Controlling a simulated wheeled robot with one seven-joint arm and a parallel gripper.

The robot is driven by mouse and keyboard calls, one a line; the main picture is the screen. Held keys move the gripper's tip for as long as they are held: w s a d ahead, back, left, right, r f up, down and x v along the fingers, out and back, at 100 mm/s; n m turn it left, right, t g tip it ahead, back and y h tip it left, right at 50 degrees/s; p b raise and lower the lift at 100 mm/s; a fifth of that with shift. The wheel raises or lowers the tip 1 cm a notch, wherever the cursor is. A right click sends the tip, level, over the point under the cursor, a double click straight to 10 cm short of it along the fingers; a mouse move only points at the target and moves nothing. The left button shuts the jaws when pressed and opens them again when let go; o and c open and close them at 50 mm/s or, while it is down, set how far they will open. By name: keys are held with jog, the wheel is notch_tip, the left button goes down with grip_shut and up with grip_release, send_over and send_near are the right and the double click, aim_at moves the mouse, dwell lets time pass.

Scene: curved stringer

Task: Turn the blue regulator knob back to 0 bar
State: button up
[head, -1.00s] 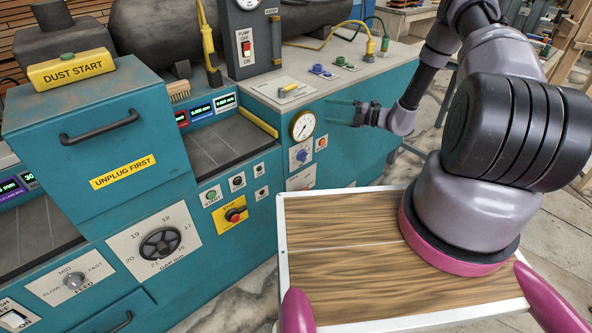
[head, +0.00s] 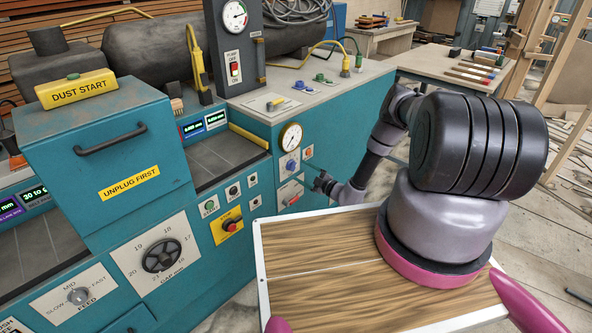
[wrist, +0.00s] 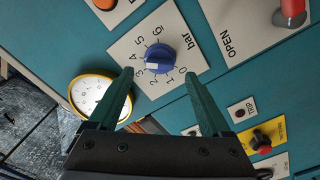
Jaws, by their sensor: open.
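The blue regulator knob (wrist: 160,57) sits on a white plate (wrist: 187,44) with a printed bar scale in the wrist view. Its white mark faces the 2 to 3 side of the scale, away from the 0. The knob also shows in the head view (head: 289,165), below the round gauge (head: 290,137). My gripper (wrist: 159,75) is open and empty. Its two green fingers lie on either side of the knob in the wrist view, with tips short of it and no visible contact. In the head view my gripper (head: 322,181) is small, right of and below the knob.
A yellow-rimmed gauge (wrist: 93,94) is close to the left finger in the wrist view. An OPEN plate with a red handle (wrist: 291,12) is at upper right. A red stop button on yellow (wrist: 263,140) lies lower right. The teal panel between is flat.

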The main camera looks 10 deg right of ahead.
aim_at(295, 167)
jog(key=shift+x, duration=2.1)
grip_shut()
